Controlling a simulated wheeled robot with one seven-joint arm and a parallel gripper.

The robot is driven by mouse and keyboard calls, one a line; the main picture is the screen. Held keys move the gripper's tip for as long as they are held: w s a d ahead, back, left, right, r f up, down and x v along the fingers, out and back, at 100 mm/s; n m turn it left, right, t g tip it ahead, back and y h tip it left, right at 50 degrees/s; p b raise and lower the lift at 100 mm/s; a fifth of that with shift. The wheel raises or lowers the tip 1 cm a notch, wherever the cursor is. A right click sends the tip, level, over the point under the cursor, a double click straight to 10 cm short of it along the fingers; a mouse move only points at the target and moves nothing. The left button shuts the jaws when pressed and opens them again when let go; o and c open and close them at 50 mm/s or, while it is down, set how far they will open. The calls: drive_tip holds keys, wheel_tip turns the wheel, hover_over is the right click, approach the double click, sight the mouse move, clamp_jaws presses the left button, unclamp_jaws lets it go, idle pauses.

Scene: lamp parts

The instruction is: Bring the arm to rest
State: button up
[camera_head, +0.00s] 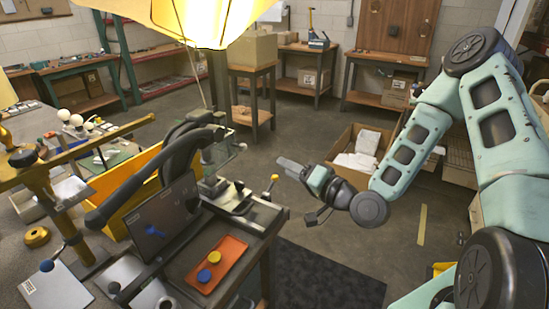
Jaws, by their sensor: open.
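My arm reaches in from the right with its elbow raised. My gripper (290,167) hangs over the open floor, just right of the dark workbench (262,222). It points left towards the bench and is apart from it. It is open, and I see nothing between its fingers. They show small and nearly edge-on, so the gap is hard to see. On the bench an orange tray (228,262) holds a yellow disc (214,256) and a blue disc (204,276).
A lit yellow shade (205,22) hangs at the top. An open cardboard box (350,178) sits on the floor behind my wrist. A dark mat (330,275) lies on clear floor.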

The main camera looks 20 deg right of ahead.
drive_tip(key=s+a+f+n+g+h, duration=0.2)
drive_tip(key=s+a+f+n+g, duration=0.2)
drive_tip(key=s+a+n+g, duration=0.5)
drive_tip(key=s+a+r+n+g+h, duration=0.2)
drive_tip(key=s+r, duration=0.3)
drive_tip(key=s, duration=0.4)
drive_tip(key=s+a+r+n+g+h, duration=0.2)
drive_tip(key=s+r+g, duration=0.3)
drive_tip(key=s, duration=0.4)
drive_tip(key=shift+s+n+h, duration=0.2)
drive_tip(key=shift+n+h, duration=0.3)
